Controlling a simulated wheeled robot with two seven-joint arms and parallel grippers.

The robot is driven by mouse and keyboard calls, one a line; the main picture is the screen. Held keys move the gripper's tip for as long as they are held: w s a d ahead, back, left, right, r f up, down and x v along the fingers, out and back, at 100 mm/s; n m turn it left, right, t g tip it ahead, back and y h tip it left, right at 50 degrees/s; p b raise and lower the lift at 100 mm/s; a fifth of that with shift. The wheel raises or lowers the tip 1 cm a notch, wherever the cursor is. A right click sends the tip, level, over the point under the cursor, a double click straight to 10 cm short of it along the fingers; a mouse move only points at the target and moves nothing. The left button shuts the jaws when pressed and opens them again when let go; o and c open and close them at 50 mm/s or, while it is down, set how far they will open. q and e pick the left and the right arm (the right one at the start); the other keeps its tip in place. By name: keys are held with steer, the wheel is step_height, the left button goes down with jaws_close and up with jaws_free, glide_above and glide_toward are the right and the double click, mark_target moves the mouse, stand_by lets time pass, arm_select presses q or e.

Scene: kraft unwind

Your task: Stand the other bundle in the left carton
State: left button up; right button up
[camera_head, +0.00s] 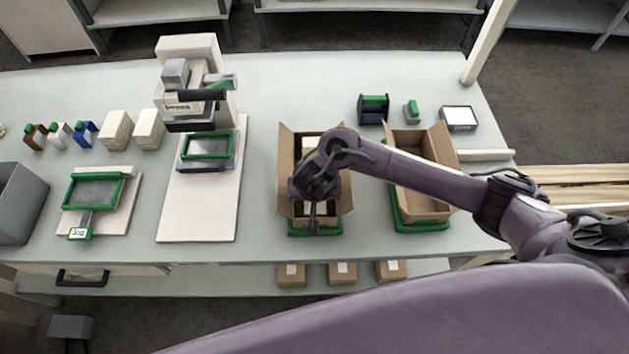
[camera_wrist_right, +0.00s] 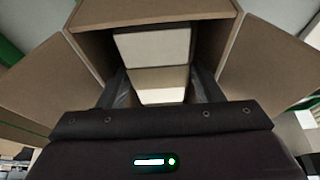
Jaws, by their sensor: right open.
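The left carton (camera_head: 285,165) stands open on the table, its flaps spread. My right gripper (camera_head: 313,200) reaches down into it and hides much of the inside. Pale bundle tops show in the carton beside the gripper. In the right wrist view, the open fingers (camera_wrist_right: 162,90) point into the carton (camera_wrist_right: 150,12), one on each side of a pale bundle (camera_wrist_right: 158,80). Another pale block (camera_wrist_right: 155,46) stands beyond it; whether the fingers touch anything is unclear. Two more cream bundles (camera_head: 117,130) (camera_head: 149,128) stand on the table at the left. My left gripper is out of view.
A second open carton (camera_head: 420,205) stands to the right under my right arm. A press machine (camera_head: 190,80) with a white board (camera_head: 200,205) is left of the left carton. Bare table separates board and carton.

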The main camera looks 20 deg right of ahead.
steer(key=p+v, duration=0.4)
steer(key=shift+r, duration=0.35)
steer(key=shift+s+a+r, duration=0.3)
steer(key=shift+s+r, duration=0.3)
steer(key=shift+r, duration=0.25)
steer(key=shift+s+a+r, duration=0.1)
steer(key=shift+a+r, duration=0.1)
steer(key=shift+r, duration=0.05)
steer(key=shift+v, duration=0.8)
steer(key=shift+a+r, duration=0.1)
steer(key=shift+r, duration=0.3)
steer(key=shift+s+d+r, duration=0.3)
steer(key=shift+s+r, duration=0.05)
steer(key=shift+r, duration=0.25)
